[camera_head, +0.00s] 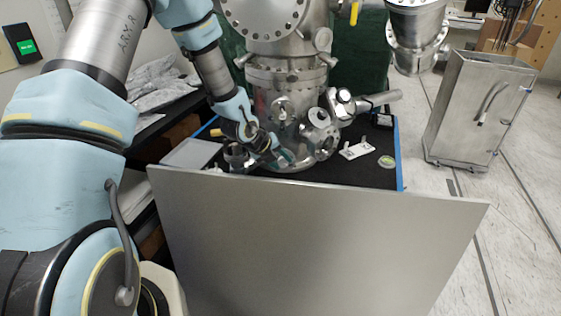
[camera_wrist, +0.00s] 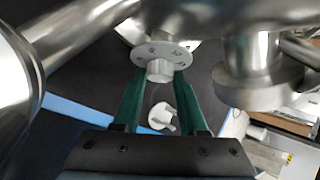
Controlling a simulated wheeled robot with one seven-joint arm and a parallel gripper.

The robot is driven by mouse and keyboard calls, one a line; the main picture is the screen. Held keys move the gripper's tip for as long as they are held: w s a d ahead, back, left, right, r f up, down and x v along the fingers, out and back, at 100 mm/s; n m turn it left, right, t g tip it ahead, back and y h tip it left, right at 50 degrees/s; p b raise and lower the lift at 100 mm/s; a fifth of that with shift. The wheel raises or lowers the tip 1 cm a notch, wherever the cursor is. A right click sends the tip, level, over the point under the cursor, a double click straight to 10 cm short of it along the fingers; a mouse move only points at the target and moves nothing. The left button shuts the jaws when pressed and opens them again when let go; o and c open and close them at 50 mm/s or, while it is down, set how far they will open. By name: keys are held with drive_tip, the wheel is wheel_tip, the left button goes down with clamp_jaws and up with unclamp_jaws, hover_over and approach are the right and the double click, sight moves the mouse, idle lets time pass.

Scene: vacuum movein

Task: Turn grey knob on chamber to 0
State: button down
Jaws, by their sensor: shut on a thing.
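The chamber (camera_head: 285,30) is a tall metal vessel with flanges and ports, standing on a black table top. The grey knob (camera_wrist: 160,71) sits in the middle of a light round dial plate (camera_wrist: 168,53) with dark marks, at the top centre of the wrist view. The marks are too small to read surely. My gripper (camera_wrist: 161,76) has green fingers, one on each side of the knob, and is shut on it. In the head view my gripper (camera_head: 283,159) is low against the chamber's front, and the knob is hidden there.
A small white part (camera_wrist: 162,116) shows below the knob in the wrist view. A large grey panel (camera_head: 310,240) stands in front of the table. Metal ports (camera_head: 322,128) jut out right of my gripper. A metal cart (camera_head: 480,110) stands at the right on open floor.

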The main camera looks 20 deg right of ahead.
drive_tip(key=shift+w+a+f+n+h+b, duration=0.1)
drive_tip(key=shift+a+f+n+h+b, duration=0.15)
drive_tip(key=shift+b, duration=0.2)
drive_tip(key=shift+d+r+h, duration=0.15)
drive_tip(key=shift+r+h, duration=0.05)
drive_tip(key=shift+h, duration=0.05)
drive_tip(key=shift+c, duration=2.2)
unclamp_jaws()
drive_tip(key=b+v, duration=0.1)
drive_tip(key=v, duration=0.9)
drive_tip(key=shift+a+r, duration=0.25)
drive_tip(key=shift+r, duration=0.05)
